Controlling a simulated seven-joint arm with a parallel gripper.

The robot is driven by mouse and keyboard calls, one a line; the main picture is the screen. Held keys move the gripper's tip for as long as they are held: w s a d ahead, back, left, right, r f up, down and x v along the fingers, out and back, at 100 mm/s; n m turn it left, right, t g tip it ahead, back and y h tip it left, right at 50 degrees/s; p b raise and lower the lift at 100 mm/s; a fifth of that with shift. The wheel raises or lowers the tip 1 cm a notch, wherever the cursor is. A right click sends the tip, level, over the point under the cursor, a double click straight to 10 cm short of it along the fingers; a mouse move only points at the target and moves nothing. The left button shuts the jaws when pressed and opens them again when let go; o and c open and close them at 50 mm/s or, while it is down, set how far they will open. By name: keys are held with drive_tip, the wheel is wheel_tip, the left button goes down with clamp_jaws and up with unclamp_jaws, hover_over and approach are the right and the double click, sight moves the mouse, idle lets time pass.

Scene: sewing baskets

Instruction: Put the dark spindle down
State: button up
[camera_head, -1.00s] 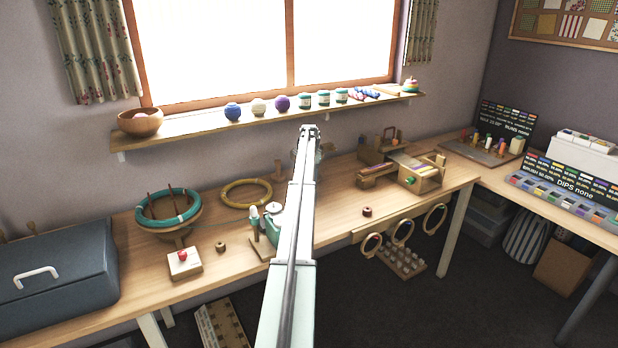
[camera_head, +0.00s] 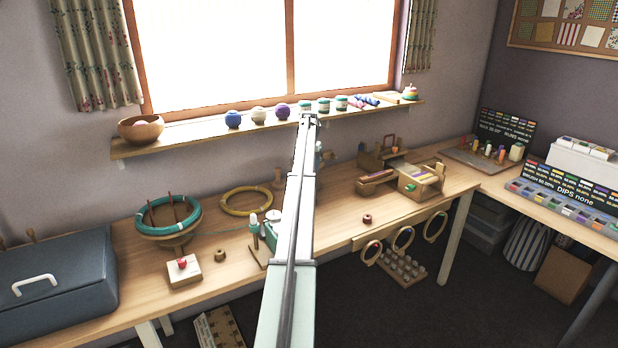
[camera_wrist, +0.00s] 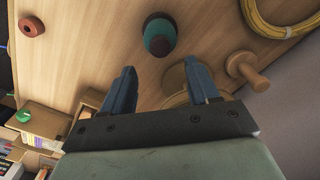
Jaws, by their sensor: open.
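The dark spindle (camera_wrist: 160,36), with a dark teal winding and a brown end, stands on the wooden table in the wrist view. It is just beyond my fingertips and apart from them. My gripper (camera_wrist: 160,68) is open, with nothing between its two blue fingers. A round pale wooden disc (camera_wrist: 178,99) shows lower down between the fingers, partly hidden by the gripper. In the head view my own arm hides most of this spot, and I cannot make out the spindle there.
A wooden peg (camera_wrist: 250,72) stands close beside the right finger, near a yellow hoop (camera_wrist: 282,18). A red-brown ring (camera_wrist: 31,26) lies to the upper left; it also shows in the head view (camera_head: 367,218). A wooden box (camera_head: 420,182) stands to the right. Bare table surrounds the ring.

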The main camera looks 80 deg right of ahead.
drive_tip(key=shift+r, duration=1.75)
